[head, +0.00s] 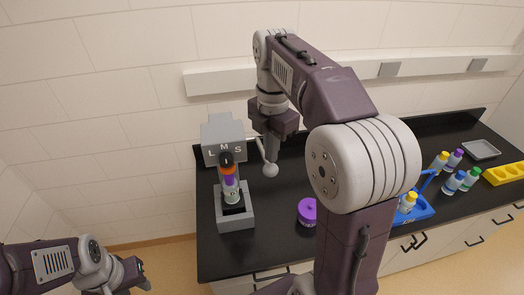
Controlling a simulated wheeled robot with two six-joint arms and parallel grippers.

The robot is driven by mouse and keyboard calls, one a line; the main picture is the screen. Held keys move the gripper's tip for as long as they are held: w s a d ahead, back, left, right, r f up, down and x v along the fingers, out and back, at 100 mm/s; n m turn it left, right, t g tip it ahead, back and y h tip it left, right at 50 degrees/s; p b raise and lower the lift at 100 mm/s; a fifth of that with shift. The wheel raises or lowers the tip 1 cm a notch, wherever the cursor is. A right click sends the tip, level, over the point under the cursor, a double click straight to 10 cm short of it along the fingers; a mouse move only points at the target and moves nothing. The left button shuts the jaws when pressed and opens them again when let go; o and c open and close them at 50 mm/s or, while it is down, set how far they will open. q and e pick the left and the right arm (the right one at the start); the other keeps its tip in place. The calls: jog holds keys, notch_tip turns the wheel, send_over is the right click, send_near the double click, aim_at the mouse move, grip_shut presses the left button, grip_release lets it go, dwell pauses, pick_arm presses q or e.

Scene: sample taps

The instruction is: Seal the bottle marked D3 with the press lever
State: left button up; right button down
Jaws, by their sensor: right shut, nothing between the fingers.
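The grey press (222,136) with the letters L, M and S stands at the left end of the black bench. A bottle (231,190) with a white label stands in its base under the dark press head, with orange and purple at its top; I cannot read its mark. The press lever ends in a grey ball knob (270,170) at the press's right side. My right gripper (271,153) is shut and empty, pointing down beside the lever just above the knob; I cannot tell whether it touches. My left gripper (138,272) is low at the left, away from the bench, its fingers unclear.
A round purple-topped container (308,211) stands right of the press. A blue carrier (420,211) with a yellow-capped bottle (408,202) is partly behind my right arm. Several capped bottles (454,182), a grey tray (482,149) and a yellow rack (507,173) are farther right.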

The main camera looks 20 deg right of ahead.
notch_tip(320, 180, down, 11)
jog(key=b, duration=0.8)
dwell(1.0)
notch_tip(320, 180, up, 8)
jog(key=p, duration=0.7)
jog(key=shift+f+p, duration=0.1)
jog(key=shift+p, duration=0.25)
notch_tip(320, 180, up, 8)
jog(key=p, duration=0.8)
jog(key=shift+r, duration=0.2)
jog(key=shift+f, duration=0.1)
